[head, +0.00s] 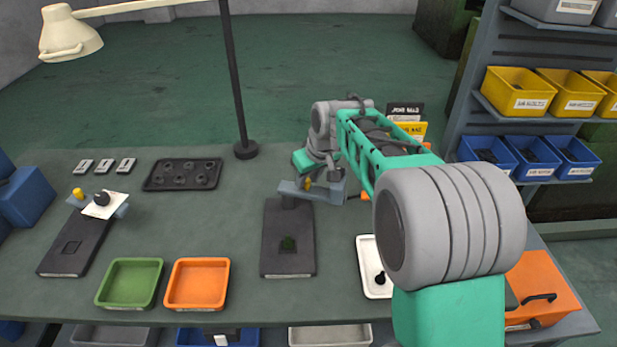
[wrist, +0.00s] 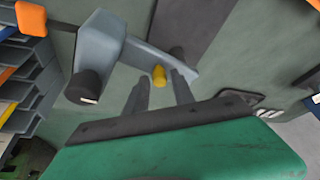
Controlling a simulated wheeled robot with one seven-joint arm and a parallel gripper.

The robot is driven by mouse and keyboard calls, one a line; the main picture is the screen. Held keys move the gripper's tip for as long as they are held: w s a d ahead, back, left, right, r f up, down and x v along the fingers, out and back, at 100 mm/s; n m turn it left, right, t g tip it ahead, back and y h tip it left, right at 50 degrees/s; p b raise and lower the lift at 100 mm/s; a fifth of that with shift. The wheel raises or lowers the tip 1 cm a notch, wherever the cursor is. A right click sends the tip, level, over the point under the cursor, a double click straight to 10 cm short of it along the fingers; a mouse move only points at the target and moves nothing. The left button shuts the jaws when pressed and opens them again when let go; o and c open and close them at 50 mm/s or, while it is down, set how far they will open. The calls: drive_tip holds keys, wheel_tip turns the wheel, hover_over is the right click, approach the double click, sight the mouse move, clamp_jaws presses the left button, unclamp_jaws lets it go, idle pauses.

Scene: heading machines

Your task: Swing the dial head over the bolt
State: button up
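The dial head's grey swing arm (head: 325,193) is on a post at the back of a dark base plate (head: 275,263) and points to the right, off the plate. In the wrist view the arm (wrist: 135,50) ends in a grey block with a black round part (wrist: 84,88). A yellow knob (wrist: 158,76) stands on the arm. My gripper (wrist: 159,80) is open, with the knob between or just beyond its fingertips; contact is not visible. A small dark green thing, perhaps the bolt (head: 288,244), sits on the plate.
A similar stand (head: 65,258) with a white card (head: 105,206) is at the left. Green (head: 129,261) and orange (head: 170,301) trays lie between. A white tray (head: 366,292) with a black piece is right of the plate. A lamp post (head: 237,90) stands behind.

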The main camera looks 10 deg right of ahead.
clamp_jaws()
idle(1.1)
